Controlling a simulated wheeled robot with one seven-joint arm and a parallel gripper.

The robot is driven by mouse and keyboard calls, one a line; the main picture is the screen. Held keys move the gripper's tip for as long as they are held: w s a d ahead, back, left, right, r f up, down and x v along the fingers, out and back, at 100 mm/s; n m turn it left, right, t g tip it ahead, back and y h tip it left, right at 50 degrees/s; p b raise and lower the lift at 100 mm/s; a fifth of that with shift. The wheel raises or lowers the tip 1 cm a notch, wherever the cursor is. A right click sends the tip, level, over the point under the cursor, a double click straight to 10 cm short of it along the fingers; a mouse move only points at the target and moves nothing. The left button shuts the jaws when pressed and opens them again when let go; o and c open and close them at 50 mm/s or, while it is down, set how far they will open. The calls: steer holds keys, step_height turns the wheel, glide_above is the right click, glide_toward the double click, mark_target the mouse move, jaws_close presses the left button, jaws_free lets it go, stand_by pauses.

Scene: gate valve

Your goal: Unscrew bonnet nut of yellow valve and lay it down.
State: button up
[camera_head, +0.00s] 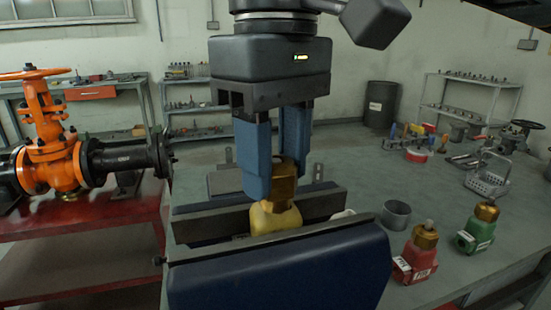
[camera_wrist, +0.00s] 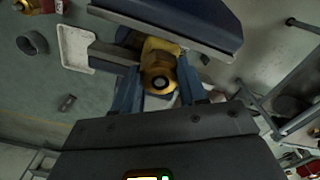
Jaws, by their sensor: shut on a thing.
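The yellow valve (camera_head: 268,218) sits clamped between the jaws of a blue vise (camera_head: 280,265) on the bench. Its brass bonnet nut (camera_head: 284,182) is on top of the yellow body, and I cannot tell whether it is loose. My gripper (camera_head: 272,165) points down from above, with its blue fingers shut on the nut. In the wrist view the nut (camera_wrist: 159,80) lies between the two fingers (camera_wrist: 158,95), with the yellow body (camera_wrist: 160,47) behind it. The left finger hides part of the nut in the head view.
Right of the vise stand a grey cup (camera_head: 396,215), a red valve (camera_head: 417,255), a green valve (camera_head: 478,228) and a wire basket (camera_head: 488,180). A pale tray (camera_wrist: 75,47) lies beside the vise. An orange gate valve (camera_head: 52,150) stands on a red bench at left. Bare bench shows behind the cup.

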steer(key=shift+r+p, duration=1.5)
steer(key=shift+r, duration=0.95)
